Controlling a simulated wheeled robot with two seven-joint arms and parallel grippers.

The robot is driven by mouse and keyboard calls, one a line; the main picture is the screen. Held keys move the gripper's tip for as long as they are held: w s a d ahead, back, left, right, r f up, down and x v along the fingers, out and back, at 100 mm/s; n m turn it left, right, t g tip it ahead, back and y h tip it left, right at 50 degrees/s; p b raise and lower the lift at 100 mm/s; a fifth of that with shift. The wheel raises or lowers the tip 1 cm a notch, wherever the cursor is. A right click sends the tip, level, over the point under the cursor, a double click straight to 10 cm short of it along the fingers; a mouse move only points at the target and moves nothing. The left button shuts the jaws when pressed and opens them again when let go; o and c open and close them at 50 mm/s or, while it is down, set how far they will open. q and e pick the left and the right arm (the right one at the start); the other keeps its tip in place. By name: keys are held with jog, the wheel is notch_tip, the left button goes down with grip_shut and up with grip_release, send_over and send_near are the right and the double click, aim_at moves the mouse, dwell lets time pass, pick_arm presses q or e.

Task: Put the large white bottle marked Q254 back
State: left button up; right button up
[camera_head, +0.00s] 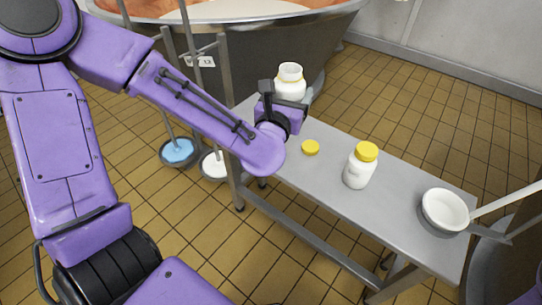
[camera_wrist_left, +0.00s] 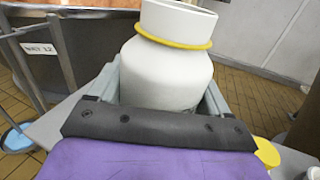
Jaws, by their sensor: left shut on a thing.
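A large white bottle (camera_head: 291,84) without a lid is between the fingers of my left gripper (camera_head: 285,100), at the far left end of the metal table (camera_head: 405,195). It is upright, with a yellow ring round its neck. In the left wrist view the gripper (camera_wrist_left: 163,95) is shut on the body of this bottle (camera_wrist_left: 165,65). Its base is hidden, so I cannot tell whether it touches the table. No Q254 marking is readable. A second white bottle (camera_head: 358,172) with a yellow lid stands mid-table. My right gripper is not in view.
A loose yellow lid (camera_head: 311,147) lies on the table between the bottles. A white long-handled scoop (camera_head: 445,210) rests at the right end. A large metal vat (camera_head: 255,50) stands behind the table. Two buckets (camera_head: 179,151) (camera_head: 214,166) stand on the floor at left.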

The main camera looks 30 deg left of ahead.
pick_arm(q)
jog(key=shift+n+y, duration=0.3)
jog(key=f+b, duration=0.2)
jog(key=f, duration=0.1)
jog(key=a+f+b, duration=0.1)
jog(key=b, duration=0.1)
jog(key=shift+s+f, duration=0.25)
jog(key=shift+f, duration=0.15)
jog(key=w+a+f+b, duration=0.4)
jog(key=w+a+f, duration=0.5)
jog(key=a+f, duration=0.1)
jog(key=shift+w, duration=0.4)
notch_tip(320, 180, down, 3)
jog(key=shift+w+r+b, duration=0.1)
jog(key=shift+b, duration=0.9)
jog(key=shift+r, duration=0.1)
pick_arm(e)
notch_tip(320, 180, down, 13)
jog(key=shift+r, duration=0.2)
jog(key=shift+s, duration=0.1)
